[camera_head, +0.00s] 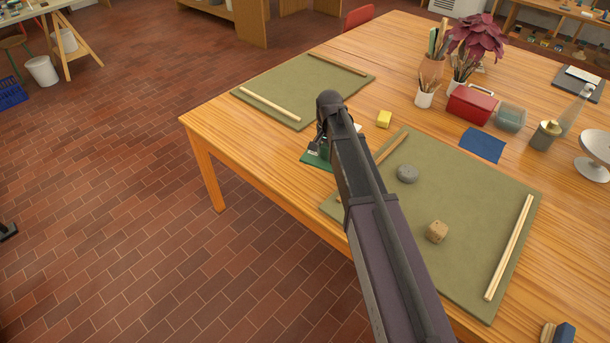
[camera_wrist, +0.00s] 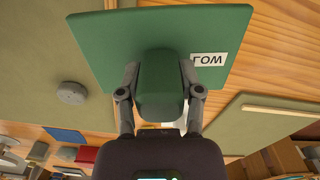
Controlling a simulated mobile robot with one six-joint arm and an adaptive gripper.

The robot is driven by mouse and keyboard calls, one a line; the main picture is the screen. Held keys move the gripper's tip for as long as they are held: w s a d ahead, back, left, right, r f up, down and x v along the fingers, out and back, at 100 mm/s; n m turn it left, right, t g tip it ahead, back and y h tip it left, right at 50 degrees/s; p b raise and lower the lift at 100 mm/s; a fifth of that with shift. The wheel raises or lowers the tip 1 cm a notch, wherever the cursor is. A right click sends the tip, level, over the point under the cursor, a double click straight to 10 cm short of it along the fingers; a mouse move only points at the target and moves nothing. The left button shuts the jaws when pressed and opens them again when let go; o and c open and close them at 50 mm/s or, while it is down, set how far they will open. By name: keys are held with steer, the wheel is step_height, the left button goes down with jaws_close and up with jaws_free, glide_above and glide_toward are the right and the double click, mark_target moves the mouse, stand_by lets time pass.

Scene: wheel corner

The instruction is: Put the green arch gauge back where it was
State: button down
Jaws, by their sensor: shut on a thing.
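The green arch gauge (camera_wrist: 195,30) fills the top middle of the wrist view as a flat green plate with a rounded green grip (camera_wrist: 160,88) and a white label reading LOW. My gripper (camera_wrist: 160,72) is shut on that grip, one finger on each side. In the head view the gauge (camera_head: 317,158) shows in part beside my gripper (camera_head: 322,138), over the wood between the two olive mats. My arm hides the rest of it. I cannot tell whether its underside touches the table.
The far mat (camera_head: 310,85) bears two strips (camera_head: 270,104). A red box (camera_head: 470,104) and pots stand farther right.

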steer(key=shift+s+a, duration=0.1)
steer(key=shift+a, duration=0.1)
steer(key=shift+s+a+f+b, duration=0.1)
steer(key=shift+s+f+b, duration=0.25)
steer(key=shift+s, duration=0.05)
steer(key=s+f+m+b, duration=0.2)
steer(key=s+f+b, duration=0.3)
steer(key=s, duration=0.3)
steer(key=shift+s+a+f+m+b, duration=0.25)
steer(key=shift+m+b, duration=0.05)
steer(key=shift+m, duration=0.1)
steer(key=w+a, duration=0.3)
steer(key=w, duration=0.3)
steer(key=w+a+f+b, duration=0.1)
steer(key=w+a, duration=0.2)
steer(key=w, duration=0.4)
steer(key=shift+w+f, duration=0.15)
steer(key=shift+w, duration=0.1)
steer(key=shift+w, duration=0.1)
